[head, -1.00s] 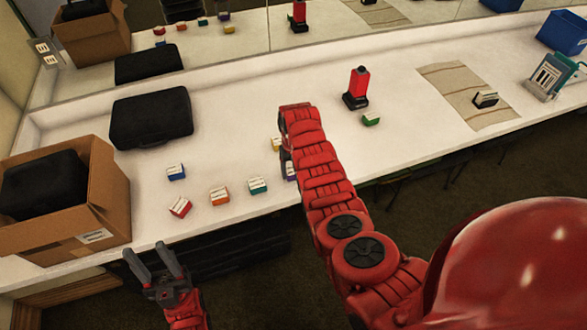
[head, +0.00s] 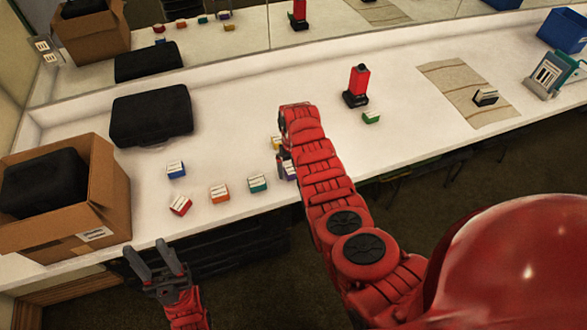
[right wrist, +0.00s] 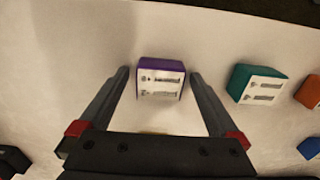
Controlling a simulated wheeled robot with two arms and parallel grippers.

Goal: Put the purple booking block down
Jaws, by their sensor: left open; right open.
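The purple booking block (right wrist: 161,78) sits on the white counter between the fingers of my right gripper (right wrist: 160,80), which is open. I see a gap on each side of the block in the right wrist view. In the head view the purple block (head: 290,171) is partly hidden behind my right arm, beside the right gripper (head: 284,160). My left gripper (head: 155,262) is open and empty, in front of the counter's front edge.
Teal (head: 257,183), orange (head: 219,193), red (head: 180,205) and blue (head: 176,169) blocks stand left of the purple one. A yellow block (head: 276,143) is behind it. A green block (head: 371,117) lies by a red-and-black device (head: 357,87). A cardboard box (head: 105,190) is at left.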

